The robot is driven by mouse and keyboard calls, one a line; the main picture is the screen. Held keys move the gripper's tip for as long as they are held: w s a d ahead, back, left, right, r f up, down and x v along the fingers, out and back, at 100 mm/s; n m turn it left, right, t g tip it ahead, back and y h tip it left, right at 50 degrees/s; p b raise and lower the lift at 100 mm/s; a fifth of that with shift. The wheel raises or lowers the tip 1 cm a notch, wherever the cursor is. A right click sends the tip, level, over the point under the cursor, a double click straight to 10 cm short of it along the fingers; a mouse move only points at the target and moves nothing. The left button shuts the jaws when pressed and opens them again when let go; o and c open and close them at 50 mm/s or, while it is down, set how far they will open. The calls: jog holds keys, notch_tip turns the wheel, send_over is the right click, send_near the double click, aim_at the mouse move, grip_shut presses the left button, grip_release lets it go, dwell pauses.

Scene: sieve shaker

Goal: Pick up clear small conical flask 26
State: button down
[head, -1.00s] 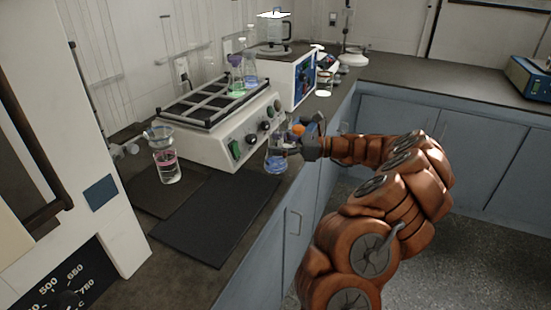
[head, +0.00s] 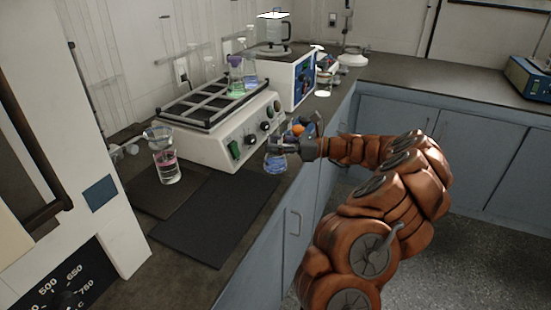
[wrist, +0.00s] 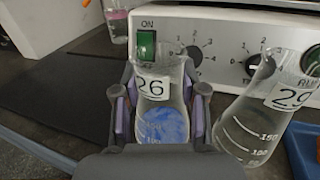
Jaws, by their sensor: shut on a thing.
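The clear conical flask labelled 26 (wrist: 158,118) stands between my gripper's fingers in the wrist view, with blue liquid low inside. It also shows in the head view (head: 275,163), at the counter's front edge before the shaker. My gripper (head: 288,147) reaches it from the right and is shut on it; in the wrist view the fingers (wrist: 158,98) press on both sides of the glass. Whether the flask's base touches the counter is not clear.
A clear flask labelled 29 (wrist: 255,108) stands close on the right. The shaker (head: 225,130) with its knobs is just behind. A beaker with pink liquid (head: 166,165) stands left.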

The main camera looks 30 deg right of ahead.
aim_at(277, 133)
jog(key=shift+r, duration=0.2)
dwell(0.4)
jog(key=shift+r, duration=1.45)
jog(key=shift+s+d+r, duration=0.1)
jog(key=shift+s+r, duration=0.1)
jog(key=shift+s, duration=0.05)
jog(key=shift+s+d+r, duration=0.35)
jog(key=shift+s+d, duration=0.95)
jog(key=shift+s, duration=2.2)
jog(key=shift+s+d+r, duration=0.3)
jog(key=shift+s+d, duration=0.95)
jog(key=shift+s, duration=2.25)
jog(key=r+p, duration=0.5)
jog(key=shift+s+d, duration=0.1)
jog(key=shift+s, duration=0.2)
jog(key=shift+w+p, duration=0.1)
jog(key=shift+p, duration=0.25)
